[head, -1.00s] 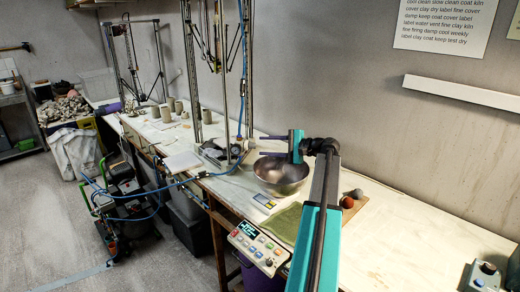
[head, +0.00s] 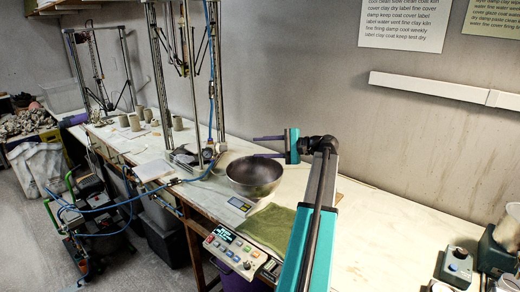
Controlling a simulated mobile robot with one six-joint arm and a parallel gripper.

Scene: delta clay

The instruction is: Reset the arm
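My arm reaches up from the bottom of the head view, with a teal link and a dark forearm. My gripper (head: 255,147) is at its end, teal with two purple fingers pointing left. The fingers are apart, one above the other, with nothing visible between them. The gripper shows above and behind the rim of a metal bowl (head: 254,178) in the picture; I cannot tell the true gap. The bowl's visible inside looks dark, with no contents that I can make out.
A green cloth (head: 268,226), a control box (head: 236,252) and a small scale (head: 240,204) lie on the long bench (head: 375,240). A tall metal frame (head: 165,75) stands left of the bowl. A grey-green device (head: 457,263) is at right. The bench between arm and device is clear.

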